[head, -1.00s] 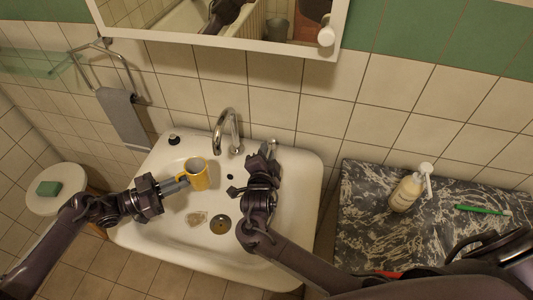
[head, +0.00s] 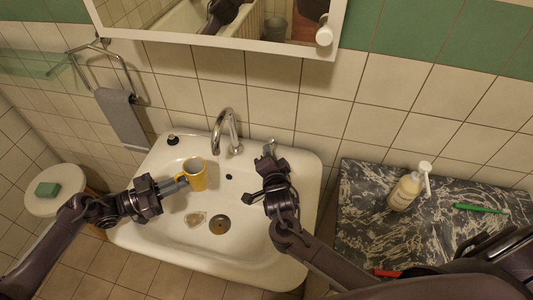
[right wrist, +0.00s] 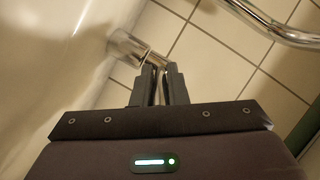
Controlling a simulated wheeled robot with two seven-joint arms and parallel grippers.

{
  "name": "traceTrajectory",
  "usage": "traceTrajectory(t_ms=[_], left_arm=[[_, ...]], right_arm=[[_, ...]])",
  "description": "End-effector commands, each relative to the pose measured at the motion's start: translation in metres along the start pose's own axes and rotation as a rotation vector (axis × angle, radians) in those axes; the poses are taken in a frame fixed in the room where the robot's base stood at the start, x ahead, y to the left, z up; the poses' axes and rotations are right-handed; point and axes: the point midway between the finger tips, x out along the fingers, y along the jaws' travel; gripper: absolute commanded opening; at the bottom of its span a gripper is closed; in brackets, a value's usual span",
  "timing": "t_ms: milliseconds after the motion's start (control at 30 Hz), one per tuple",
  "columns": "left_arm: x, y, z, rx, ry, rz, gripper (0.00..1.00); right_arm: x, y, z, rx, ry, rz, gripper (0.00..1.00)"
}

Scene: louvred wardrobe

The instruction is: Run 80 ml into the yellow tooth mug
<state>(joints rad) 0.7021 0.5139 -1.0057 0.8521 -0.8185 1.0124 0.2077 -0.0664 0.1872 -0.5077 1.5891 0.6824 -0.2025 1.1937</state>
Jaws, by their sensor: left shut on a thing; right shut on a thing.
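The yellow tooth mug (head: 196,182) is upright over the left part of the white basin, its grey-white inside facing up. My left gripper (head: 182,182) is shut on it from the left. The chrome spout (head: 229,128) stands at the back of the basin; the mug is left of and nearer than its outlet. No water stream is visible. My right gripper (head: 270,166) is at the chrome tap handle (head: 269,147) right of the spout. In the right wrist view its fingers (right wrist: 160,88) are shut on the thin lever of this chrome tap (right wrist: 131,46). The mug's inside bottom is hidden.
The basin (head: 255,262) has a drain (head: 219,224) and a small pale patch (head: 195,219). A dark-topped fitting (head: 172,140) is at back left. The marbled counter (head: 365,220) at right holds a soap bottle (head: 405,192) and green toothbrush (head: 480,209). The mirror cabinet (head: 260,47) hangs above.

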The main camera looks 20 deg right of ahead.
Motion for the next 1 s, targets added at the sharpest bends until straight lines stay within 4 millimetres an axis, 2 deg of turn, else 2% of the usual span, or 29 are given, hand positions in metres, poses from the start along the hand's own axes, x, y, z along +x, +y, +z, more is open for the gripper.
traceTrajectory(t_ms=[100,533,1000], left_arm=[[0.0,0.0,-0.001,0.001,0.001,0.0,0.0],[0.0,0.0,0.0,0.001,0.001,0.0,0.0],[0.0,0.0,-0.001,0.001,0.001,0.0,0.0]], right_arm=[[-0.001,0.007,-0.007,-0.031,-0.088,-0.053,0.0],[0.004,0.015,-0.026,-0.121,-0.421,-0.27,0.0],[0.013,0.021,-0.037,-0.192,-0.703,-0.447,0.0]])
